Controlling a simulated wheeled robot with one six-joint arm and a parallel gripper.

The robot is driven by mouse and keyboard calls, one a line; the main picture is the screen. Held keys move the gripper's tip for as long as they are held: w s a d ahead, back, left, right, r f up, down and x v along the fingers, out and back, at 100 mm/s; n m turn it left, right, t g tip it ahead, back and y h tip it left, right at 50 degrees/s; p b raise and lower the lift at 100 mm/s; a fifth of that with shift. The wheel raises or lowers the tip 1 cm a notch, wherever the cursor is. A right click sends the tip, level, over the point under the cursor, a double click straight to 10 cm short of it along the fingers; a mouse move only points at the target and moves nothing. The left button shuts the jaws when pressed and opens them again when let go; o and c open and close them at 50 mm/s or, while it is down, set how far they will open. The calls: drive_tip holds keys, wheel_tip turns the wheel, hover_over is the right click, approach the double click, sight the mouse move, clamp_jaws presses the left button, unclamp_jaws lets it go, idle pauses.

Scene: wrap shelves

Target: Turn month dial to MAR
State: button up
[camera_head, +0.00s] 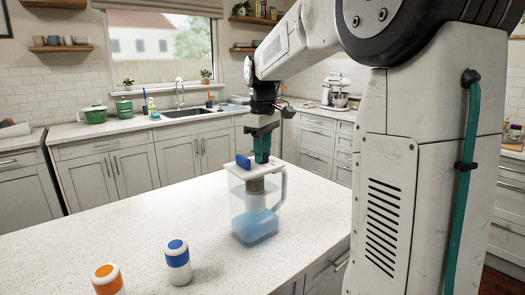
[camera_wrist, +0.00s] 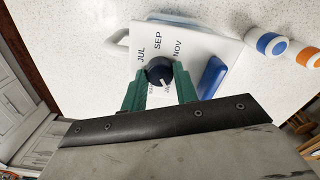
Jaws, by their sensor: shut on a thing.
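A clear pitcher (camera_head: 257,218) of blue liquid stands on the island counter, with a white lid (camera_head: 271,170), a blue spout flap (camera_head: 243,162) and a handle on the right. In the wrist view the lid (camera_wrist: 196,45) carries a dark round month dial (camera_wrist: 158,68) with a white pointer mark. JUL, SEP and NOV read clearly around it; labels on the gripper side are small and partly hidden. The mark points toward my gripper's side, apparently near JAN. My gripper (camera_head: 262,153) points down over the lid, its green fingers (camera_wrist: 160,84) shut on the dial's sides.
A blue-banded white container (camera_head: 177,262) and an orange-banded one (camera_head: 107,279) stand on the counter left of the pitcher. The counter (camera_head: 130,225) is otherwise clear. A sink, green containers and a stand mixer are on the back counters.

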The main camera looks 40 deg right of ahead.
drive_tip(key=shift+m, duration=0.6)
drive_tip(key=m, duration=0.8)
drive_tip(key=shift+m, duration=0.3)
idle(0.3)
drive_tip(key=o, duration=1)
wheel_tip(320, 180, up, 8)
drive_tip(key=shift+f, duration=0.1)
